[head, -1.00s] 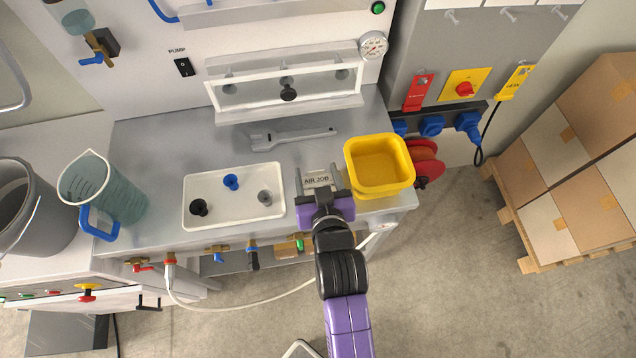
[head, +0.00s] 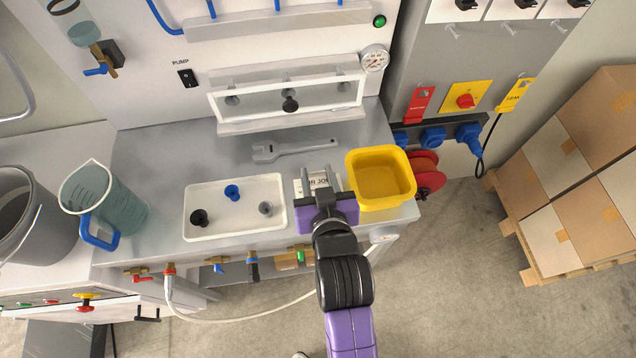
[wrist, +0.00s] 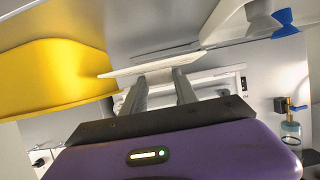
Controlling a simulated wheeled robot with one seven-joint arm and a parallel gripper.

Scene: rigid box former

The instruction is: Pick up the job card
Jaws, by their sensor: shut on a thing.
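The job card (head: 300,187) is a small white plate with dark lettering, partly covered by my fingers. My gripper (head: 317,177) is shut on the card, with one finger to each side of the lettering. In the wrist view the card (wrist: 120,70) shows nearly edge-on at the tips of my gripper (wrist: 162,76). I cannot tell whether it is clear of the bench.
The yellow bin (head: 382,202) stands close to the right of my gripper. The white tray (head: 222,227) with several small knobs is close to the left. A grey wrench (head: 300,148) lies behind. A blue-handled jug (head: 130,205) stands at the far left.

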